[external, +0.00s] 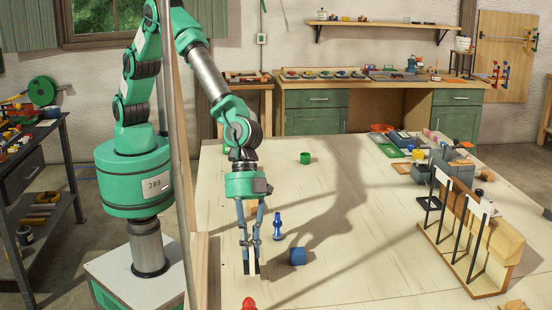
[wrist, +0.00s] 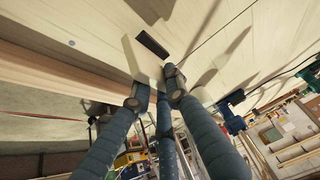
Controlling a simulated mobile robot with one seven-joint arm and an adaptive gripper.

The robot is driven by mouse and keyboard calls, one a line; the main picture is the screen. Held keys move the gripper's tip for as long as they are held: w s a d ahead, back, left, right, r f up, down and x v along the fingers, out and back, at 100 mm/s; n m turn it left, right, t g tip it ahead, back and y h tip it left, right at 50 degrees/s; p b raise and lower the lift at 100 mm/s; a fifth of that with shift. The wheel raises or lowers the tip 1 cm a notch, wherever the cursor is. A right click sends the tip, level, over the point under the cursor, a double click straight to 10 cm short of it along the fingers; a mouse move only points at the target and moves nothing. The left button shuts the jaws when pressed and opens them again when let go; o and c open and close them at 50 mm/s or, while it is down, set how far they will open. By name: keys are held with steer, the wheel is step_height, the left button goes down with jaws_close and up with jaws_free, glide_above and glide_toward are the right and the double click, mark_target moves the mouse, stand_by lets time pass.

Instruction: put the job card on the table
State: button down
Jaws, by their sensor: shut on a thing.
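My gripper (external: 251,266) points down over the near left part of the pale table (external: 350,250). In the wrist view its fingertips (wrist: 157,88) are closed on a flat cream piece with a dark strip (wrist: 143,60), which looks like the job card. The card sticks out beyond the fingertips, over the tabletop. In the external view the card is hardly visible between the fingers. I cannot tell whether its lower edge touches the table.
A blue pawn-shaped piece (external: 277,226) and a blue block (external: 298,256) stand just right of my gripper. A red object (external: 249,304) is at the near edge. A green cup (external: 305,158) stands farther back. A wooden rack (external: 468,238) is at right. The table's middle is clear.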

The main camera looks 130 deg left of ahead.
steer(key=shift+w+d+f, duration=0.1)
steer(key=shift+w+d, duration=0.2)
steer(key=shift+w, duration=0.65)
steer(key=shift+w+d+f, duration=0.1)
steer(key=shift+w+d, duration=0.2)
steer(key=shift+w, duration=0.6)
steer(key=shift+w+d+f, duration=0.1)
steer(key=shift+w+d, duration=0.1)
steer(key=shift+w, duration=0.65)
steer(key=shift+w+f+b, duration=0.1)
steer(key=shift+f+b, duration=0.7)
steer(key=shift+f, duration=0.75)
steer(key=shift+f, duration=0.15)
steer(key=c, duration=1.7)
jaws_free()
steer(key=shift+p, duration=0.4)
steer(key=p+v, duration=0.1)
steer(key=v, duration=1.2)
steer(key=shift+s+r+p, duration=0.25)
steer(key=shift+r+p, duration=0.1)
steer(key=shift+p, duration=0.05)
